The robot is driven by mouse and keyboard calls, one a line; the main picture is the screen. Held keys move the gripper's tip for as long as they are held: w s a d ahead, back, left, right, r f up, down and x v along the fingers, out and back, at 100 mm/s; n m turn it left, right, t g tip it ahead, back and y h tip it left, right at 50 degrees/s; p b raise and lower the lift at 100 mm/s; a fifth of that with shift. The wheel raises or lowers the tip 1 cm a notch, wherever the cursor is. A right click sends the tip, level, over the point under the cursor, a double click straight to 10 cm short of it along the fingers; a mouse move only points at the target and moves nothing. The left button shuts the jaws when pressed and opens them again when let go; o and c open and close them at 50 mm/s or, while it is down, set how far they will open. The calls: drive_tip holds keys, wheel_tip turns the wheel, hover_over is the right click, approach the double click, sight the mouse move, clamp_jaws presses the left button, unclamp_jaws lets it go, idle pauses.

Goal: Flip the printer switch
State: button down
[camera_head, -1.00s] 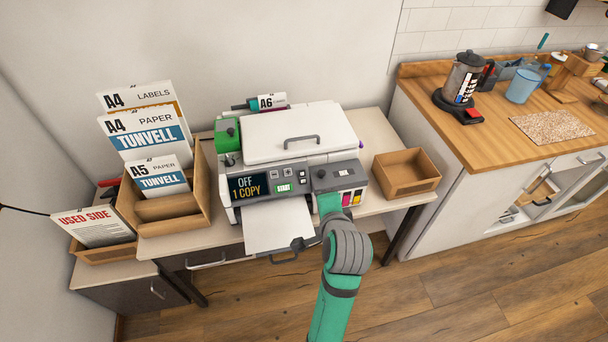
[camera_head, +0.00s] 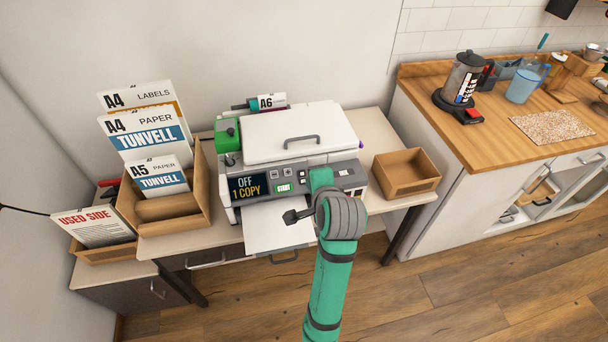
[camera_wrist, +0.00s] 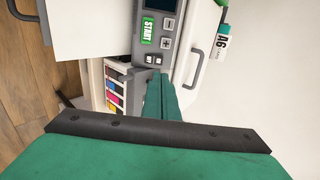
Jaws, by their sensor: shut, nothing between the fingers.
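The white and grey printer (camera_head: 300,132) stands on the desk, and its display (camera_head: 249,187) reads "OFF 1 COPY". Its grey control panel also shows in the wrist view (camera_wrist: 153,38), with a green START button (camera_wrist: 147,31) and plus and minus buttons. My gripper (camera_head: 320,178) is shut and empty at the right part of the panel, in front of the printer. In the wrist view its green fingers (camera_wrist: 160,88) point at the end of the panel beside the small buttons. The switch is not clearly seen; my gripper may cover it. I cannot tell whether the fingers touch the panel.
Ink cartridges (camera_wrist: 115,88) sit in an open bay below the panel. A paper tray (camera_head: 272,226) sticks out in front. An empty brown box (camera_head: 405,172) stands on the right, and paper boxes (camera_head: 166,215) stand on the left. A wooden counter (camera_head: 490,130) is further right.

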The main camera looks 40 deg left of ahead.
sight(301, 172)
drive_tip(key=x, duration=1.1)
drive_tip(key=shift+w+f, duration=0.15)
drive_tip(key=shift+a, duration=0.1)
drive_tip(key=shift+a, duration=0.3)
drive_tip(key=shift+w+d+h, duration=0.3)
drive_tip(key=shift+w+d, duration=0.05)
drive_tip(key=shift+d, duration=0.15)
drive_tip(key=shift+a, duration=0.15)
drive_tip(key=shift+s+a, duration=0.2)
drive_tip(key=shift+s, duration=0.2)
drive_tip(key=shift+d+r, duration=0.1)
drive_tip(key=shift+r, duration=0.65)
